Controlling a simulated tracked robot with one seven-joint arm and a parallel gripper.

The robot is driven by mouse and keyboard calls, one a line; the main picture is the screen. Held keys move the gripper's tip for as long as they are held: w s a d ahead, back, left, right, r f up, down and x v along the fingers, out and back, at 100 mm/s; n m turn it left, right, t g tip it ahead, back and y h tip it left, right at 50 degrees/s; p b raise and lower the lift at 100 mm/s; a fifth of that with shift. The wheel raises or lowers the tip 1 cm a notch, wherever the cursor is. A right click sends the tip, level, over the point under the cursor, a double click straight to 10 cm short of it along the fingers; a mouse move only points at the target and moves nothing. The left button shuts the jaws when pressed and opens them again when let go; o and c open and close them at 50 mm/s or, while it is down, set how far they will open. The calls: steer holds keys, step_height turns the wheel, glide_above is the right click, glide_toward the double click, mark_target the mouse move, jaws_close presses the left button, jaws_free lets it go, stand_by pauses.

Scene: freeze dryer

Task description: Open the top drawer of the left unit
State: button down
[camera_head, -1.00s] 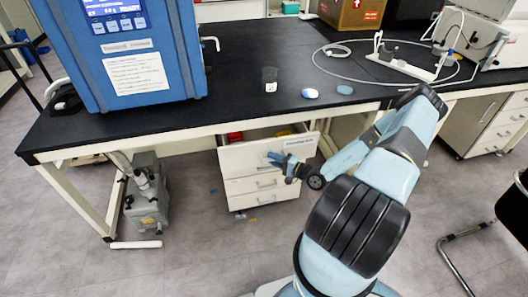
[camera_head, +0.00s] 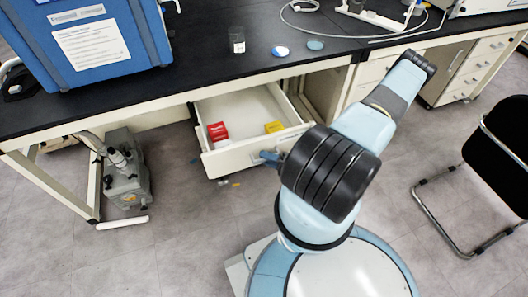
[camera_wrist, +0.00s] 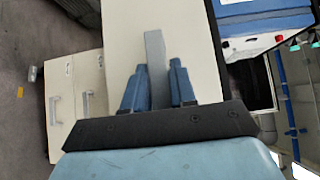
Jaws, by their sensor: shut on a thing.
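The white top drawer (camera_head: 228,161) of the left unit stands pulled out from under the bench in the head view. Its inside shows, with a red box (camera_head: 217,131) and a yellow box (camera_head: 273,127) in it. My gripper (camera_head: 268,156) is at the right part of the drawer front, partly hidden behind my arm. In the wrist view, the two blue fingers of my gripper (camera_wrist: 158,80) are shut on the grey drawer handle (camera_wrist: 154,50). The white drawer front (camera_wrist: 124,50) lies beyond them.
The black bench top (camera_head: 200,85) overhangs the drawer's back. A grey pump (camera_head: 125,175) stands on the floor at left, and a black chair (camera_head: 500,135) at right. Lower drawers (camera_wrist: 72,95) show in the wrist view. Floor left of the drawer is mostly clear.

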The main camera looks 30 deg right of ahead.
steer(key=shift+s+f, duration=0.2)
steer(key=shift+s, duration=0.05)
steer(key=c, duration=1)
jaws_free()
steer(key=shift+r, duration=0.1)
steer(key=v, duration=1.3)
steer(key=shift+s+d, duration=0.2)
steer(key=shift+d, duration=0.1)
